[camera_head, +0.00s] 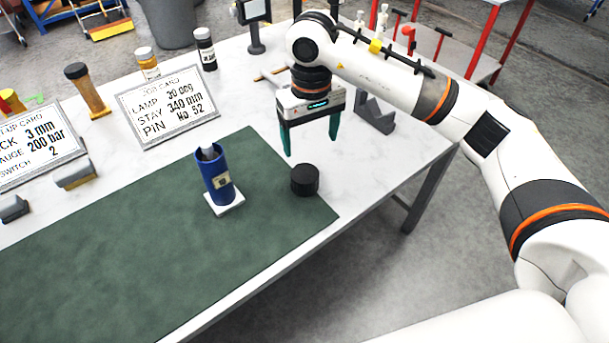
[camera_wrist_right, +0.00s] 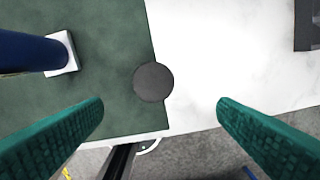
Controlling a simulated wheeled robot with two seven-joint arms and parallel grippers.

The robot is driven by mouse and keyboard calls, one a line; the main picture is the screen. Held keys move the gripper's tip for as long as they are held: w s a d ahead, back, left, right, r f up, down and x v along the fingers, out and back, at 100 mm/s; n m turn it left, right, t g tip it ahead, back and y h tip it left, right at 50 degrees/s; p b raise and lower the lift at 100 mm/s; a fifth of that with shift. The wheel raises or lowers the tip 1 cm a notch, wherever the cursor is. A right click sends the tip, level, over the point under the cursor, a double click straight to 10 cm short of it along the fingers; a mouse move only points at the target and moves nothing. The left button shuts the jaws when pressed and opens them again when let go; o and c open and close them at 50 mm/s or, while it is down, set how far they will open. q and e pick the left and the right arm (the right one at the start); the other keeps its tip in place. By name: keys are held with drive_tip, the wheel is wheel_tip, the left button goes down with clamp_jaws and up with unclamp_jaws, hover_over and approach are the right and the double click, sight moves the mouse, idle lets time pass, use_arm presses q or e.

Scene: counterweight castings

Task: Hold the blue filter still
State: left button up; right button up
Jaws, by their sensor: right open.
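The blue filter (camera_head: 216,178) is a blue cylinder with a pale label and a grey piece in its top. It stands upright on a small white square base (camera_head: 226,206) on the green mat (camera_head: 130,240). In the right wrist view the filter (camera_wrist_right: 30,53) shows at the upper left. My right gripper (camera_head: 311,147) is open, with green fingers pointing down, to the right of the filter and apart from it. In the right wrist view a black round cap (camera_wrist_right: 153,82) lies between and beyond the fingers, touched by neither. My left gripper is in neither view.
The black cap (camera_head: 305,180) lies at the mat's right edge. A grey angled block (camera_head: 375,113) sits right of my gripper. The mat left of the filter is clear.

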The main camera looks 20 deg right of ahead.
sight(305, 173)
drive_tip(key=shift+a+f+p, duration=0.1)
drive_tip(key=shift+f+p, duration=0.7)
drive_tip(key=shift+f, duration=2.6)
drive_tip(key=f, duration=0.1)
drive_tip(key=f+p, duration=0.1)
drive_tip(key=f, duration=0.1)
drive_tip(key=f+p, duration=0.1)
drive_tip(key=shift+w+a+f, duration=0.1)
drive_tip(key=shift+a+f, duration=0.25)
drive_tip(key=shift+a, duration=0.05)
drive_tip(key=shift+f, duration=0.3)
drive_tip(key=c, duration=1.1)
drive_tip(key=shift+o, duration=0.2)
wheel_tip(305, 173, up, 9)
drive_tip(key=shift+b, duration=1.1)
drive_tip(key=shift+r, duration=0.55)
